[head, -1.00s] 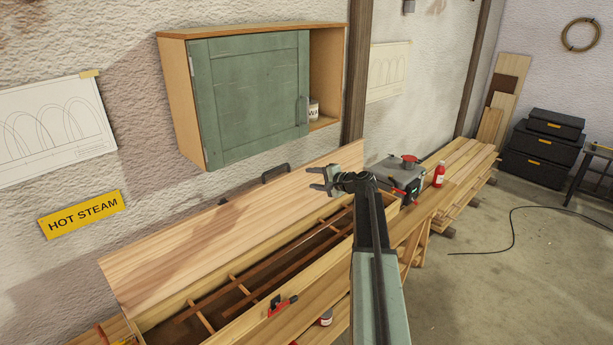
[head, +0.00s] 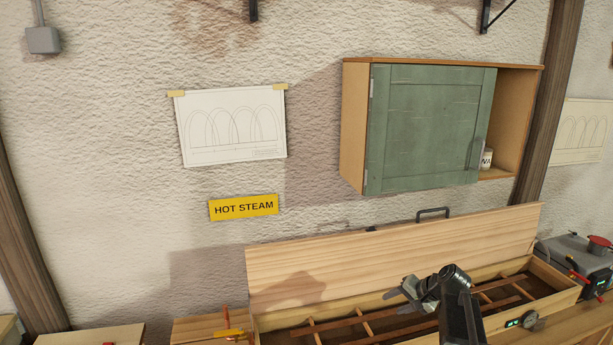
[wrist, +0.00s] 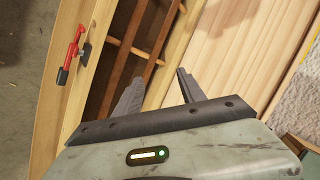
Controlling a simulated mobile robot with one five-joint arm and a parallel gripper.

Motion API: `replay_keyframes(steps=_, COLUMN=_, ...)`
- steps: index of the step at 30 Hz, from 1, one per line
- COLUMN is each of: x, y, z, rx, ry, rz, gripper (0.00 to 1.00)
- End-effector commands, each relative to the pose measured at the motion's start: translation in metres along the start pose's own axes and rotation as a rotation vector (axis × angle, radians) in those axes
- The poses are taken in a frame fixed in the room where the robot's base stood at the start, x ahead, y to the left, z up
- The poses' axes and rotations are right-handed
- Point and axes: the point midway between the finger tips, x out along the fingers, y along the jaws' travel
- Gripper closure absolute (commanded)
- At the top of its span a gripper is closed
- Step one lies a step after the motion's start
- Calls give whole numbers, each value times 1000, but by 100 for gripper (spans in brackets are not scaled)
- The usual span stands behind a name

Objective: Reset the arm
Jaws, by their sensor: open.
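My gripper (head: 402,294) is open and empty in the head view, above the long wooden box (head: 556,284). The box's lid (head: 395,252) stands raised at its back, and slatted wooden racks show inside. In the wrist view my gripper's two fingers (wrist: 157,92) are spread apart with nothing between them, over the open box.
A green-doored cabinet (head: 425,130) hangs on the wall above the box, its right part open with a white can (head: 486,158). A grey unit (head: 580,258) stands at the right. A red clamp (wrist: 73,55) grips the box's edge.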

Motion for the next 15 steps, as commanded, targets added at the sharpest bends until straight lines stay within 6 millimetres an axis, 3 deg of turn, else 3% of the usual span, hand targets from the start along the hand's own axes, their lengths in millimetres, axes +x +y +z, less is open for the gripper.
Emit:
replay_keyframes(steps=1, x=33, y=16, z=48, rx=-74, ry=-58, rz=62, gripper=53)
replay_keyframes(steps=3, x=59, y=31, z=103, rx=-185, ry=-141, rz=168, gripper=53)
replay_keyframes(steps=7, x=88, y=66, z=190, rx=-380, ry=-278, rz=364, gripper=53)
replay_keyframes(steps=10, x=94, y=89, z=234, rx=-490, ry=-351, rz=488, gripper=53)
replay_keyframes(steps=12, x=93, y=98, z=250, rx=-537, ry=-382, rz=546, gripper=53)
replay_keyframes(steps=15, x=90, y=101, z=259, rx=-569, ry=-400, rz=587, gripper=53)
